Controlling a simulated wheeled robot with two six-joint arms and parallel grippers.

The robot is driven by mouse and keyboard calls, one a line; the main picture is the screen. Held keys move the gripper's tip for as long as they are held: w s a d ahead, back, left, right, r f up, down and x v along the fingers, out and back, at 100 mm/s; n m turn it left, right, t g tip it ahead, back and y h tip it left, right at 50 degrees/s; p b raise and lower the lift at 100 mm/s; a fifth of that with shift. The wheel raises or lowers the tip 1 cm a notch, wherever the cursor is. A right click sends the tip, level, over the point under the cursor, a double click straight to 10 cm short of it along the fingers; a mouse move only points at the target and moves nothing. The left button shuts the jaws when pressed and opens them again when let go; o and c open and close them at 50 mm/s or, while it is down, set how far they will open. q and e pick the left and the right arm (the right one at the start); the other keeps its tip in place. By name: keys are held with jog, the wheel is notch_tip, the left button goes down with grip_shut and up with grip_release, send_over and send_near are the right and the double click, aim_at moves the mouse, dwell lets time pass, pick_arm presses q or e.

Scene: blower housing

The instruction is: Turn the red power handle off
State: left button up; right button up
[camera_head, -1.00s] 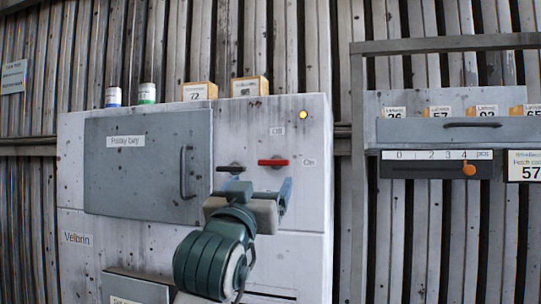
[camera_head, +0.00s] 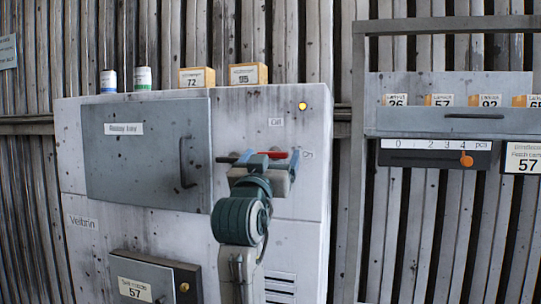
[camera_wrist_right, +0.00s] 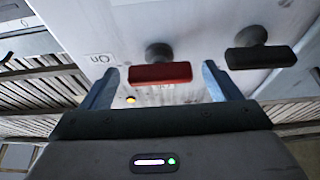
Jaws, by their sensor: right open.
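The red power handle (camera_head: 273,154) is on the front of the grey cabinet, lying level, with the "Off" label (camera_head: 276,122) above it and the "On" label (camera_head: 307,154) to its right. My right gripper (camera_head: 271,160) is open in front of the handle, one finger near each end. In the right wrist view the red handle (camera_wrist_right: 160,75) shows between the two blue fingers, with a gap visible on each side; I cannot tell how far their tips reach past it. My left gripper is not in view.
A black handle (camera_wrist_right: 260,55) sits beside the red one, close to one finger. A yellow lamp (camera_head: 302,106) glows above. The "Relay bay" door (camera_head: 150,165) is shut at left.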

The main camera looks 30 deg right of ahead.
jog(key=c, duration=1)
